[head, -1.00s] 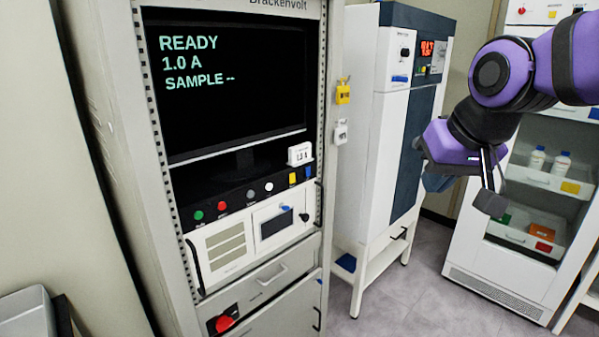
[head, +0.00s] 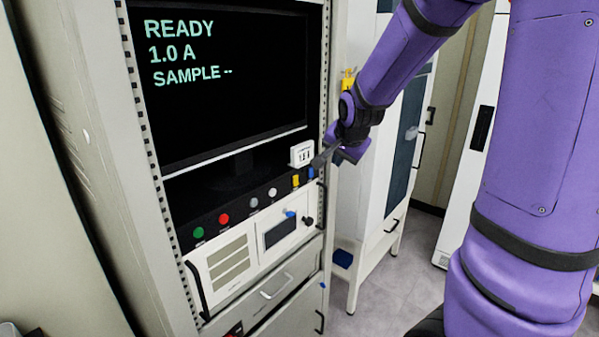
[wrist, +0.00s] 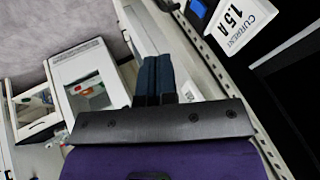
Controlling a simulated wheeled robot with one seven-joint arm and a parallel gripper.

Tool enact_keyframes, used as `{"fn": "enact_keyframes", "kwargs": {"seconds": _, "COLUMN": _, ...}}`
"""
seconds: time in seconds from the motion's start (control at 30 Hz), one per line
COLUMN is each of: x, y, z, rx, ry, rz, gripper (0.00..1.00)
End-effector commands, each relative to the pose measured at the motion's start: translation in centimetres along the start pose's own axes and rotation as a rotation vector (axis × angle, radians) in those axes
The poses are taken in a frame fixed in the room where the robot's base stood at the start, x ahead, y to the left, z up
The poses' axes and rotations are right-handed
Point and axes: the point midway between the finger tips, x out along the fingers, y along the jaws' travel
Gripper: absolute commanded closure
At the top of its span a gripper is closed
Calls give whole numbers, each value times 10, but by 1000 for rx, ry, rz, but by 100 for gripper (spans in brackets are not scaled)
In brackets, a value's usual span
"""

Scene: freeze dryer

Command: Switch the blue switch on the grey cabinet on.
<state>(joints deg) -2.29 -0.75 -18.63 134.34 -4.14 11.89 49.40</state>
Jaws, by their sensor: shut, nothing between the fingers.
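The grey cabinet (head: 84,110) fills the left of the head view, with a black screen and a row of coloured controls below it. The small blue switch (head: 310,174) stands at the right end of that row, beside a yellow one (head: 296,181). My gripper (head: 320,159) is in front of the cabinet's right edge, close above the blue switch; I cannot tell whether it touches. In the wrist view my dark fingers (wrist: 155,76) are together with nothing between them. A blue piece (wrist: 198,8) shows there at the top edge, apart from the fingertips; it looks like the switch.
A white card (head: 302,153) stands above the switches; it reads CURRENT 1.5 A in the wrist view (wrist: 240,24). Green (head: 198,233) and red (head: 223,218) buttons lie further left. A yellow padlock (head: 348,80) and a white cabinet (head: 366,200) are behind my arm.

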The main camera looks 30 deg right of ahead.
Motion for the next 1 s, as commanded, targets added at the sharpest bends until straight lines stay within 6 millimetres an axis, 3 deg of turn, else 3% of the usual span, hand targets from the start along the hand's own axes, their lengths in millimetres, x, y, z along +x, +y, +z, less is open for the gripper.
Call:
{"fn": "enact_keyframes", "kwargs": {"seconds": 0.13, "x": 10, "y": 1, "z": -6, "rx": 32, "ry": 14, "rz": 4, "gripper": 100}}
{"fn": "enact_keyframes", "kwargs": {"seconds": 0.63, "x": 16, "y": 1, "z": -6, "rx": 38, "ry": 16, "rz": 6, "gripper": 100}}
{"fn": "enact_keyframes", "kwargs": {"seconds": 1.0, "x": 52, "y": 2, "z": -7, "rx": 38, "ry": 16, "rz": 8, "gripper": 100}}
